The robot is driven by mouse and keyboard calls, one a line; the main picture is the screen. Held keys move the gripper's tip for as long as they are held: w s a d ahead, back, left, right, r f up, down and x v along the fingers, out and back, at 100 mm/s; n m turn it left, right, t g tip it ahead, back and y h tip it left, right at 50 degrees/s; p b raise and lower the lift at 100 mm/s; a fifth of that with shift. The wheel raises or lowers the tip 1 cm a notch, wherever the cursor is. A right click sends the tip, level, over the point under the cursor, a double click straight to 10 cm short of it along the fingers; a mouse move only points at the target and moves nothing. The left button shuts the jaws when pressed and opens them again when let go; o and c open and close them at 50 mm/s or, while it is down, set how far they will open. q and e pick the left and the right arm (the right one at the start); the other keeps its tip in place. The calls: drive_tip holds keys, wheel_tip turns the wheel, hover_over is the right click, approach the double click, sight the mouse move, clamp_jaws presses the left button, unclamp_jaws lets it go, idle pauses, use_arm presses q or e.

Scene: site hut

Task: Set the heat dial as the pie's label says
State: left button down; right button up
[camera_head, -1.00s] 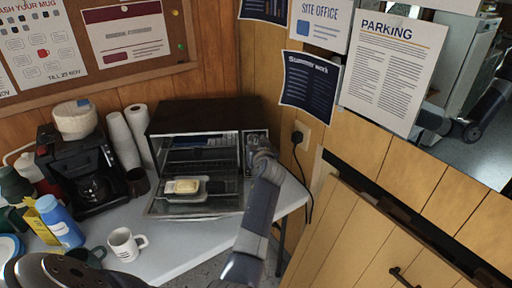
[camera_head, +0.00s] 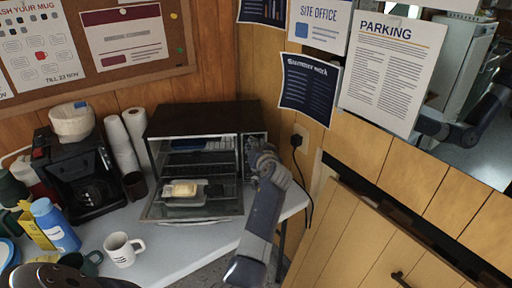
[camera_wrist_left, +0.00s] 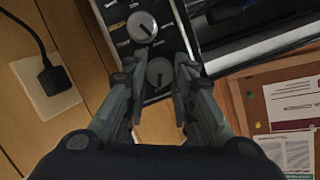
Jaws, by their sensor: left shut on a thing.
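The toaster oven (camera_head: 205,115) stands on the table; its front shows a glass pane and racks. My left gripper (camera_head: 265,160) is at the control panel right of the oven's opening. In the left wrist view, the panel (camera_wrist_left: 130,45) has two round dials. My left gripper (camera_wrist_left: 158,90) is shut on the grey dial (camera_wrist_left: 160,72) nearer the noticeboard. Dial markings are too small to read.
A coffee maker (camera_head: 80,175), paper rolls (camera_head: 125,145), a white mug (camera_head: 122,249), a blue bottle (camera_head: 55,225) and a partly hidden yellow carton (camera_head: 38,230) stand left of the oven. A socket with a plug (camera_head: 298,139) is on the wall to the right.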

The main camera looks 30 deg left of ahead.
use_arm(q)
drive_tip(key=c, duration=1.6)
unclamp_jaws()
drive_tip(key=shift+r, duration=0.1)
wheel_tip(320, 180, up, 10)
